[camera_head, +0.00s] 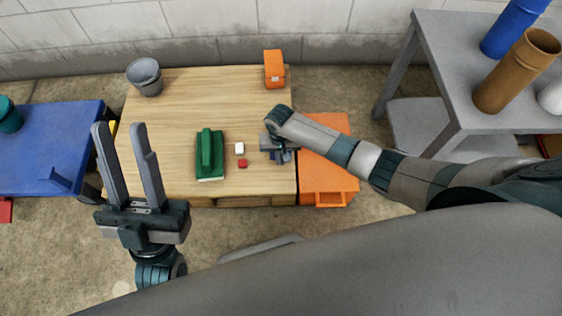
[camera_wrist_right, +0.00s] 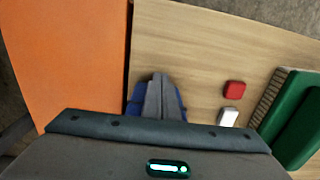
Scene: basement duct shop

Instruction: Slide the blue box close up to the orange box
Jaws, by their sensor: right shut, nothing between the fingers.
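The orange box (camera_head: 274,70) stands upright near the back right edge of the wooden table in the head view. The blue box (camera_head: 286,157) is near the table's right front, mostly hidden by my right gripper (camera_head: 276,146). In the right wrist view, the blue box (camera_wrist_right: 134,101) shows on both sides of my right gripper's closed fingers (camera_wrist_right: 159,76). I cannot tell whether they touch it. My left gripper (camera_head: 122,128) is open and empty, over the table's left front corner.
A grey bucket (camera_head: 145,76) stands at the back left. The table (camera_head: 215,98) is clear between the blue and orange boxes. An orange cart (camera_head: 325,178) adjoins its right side.

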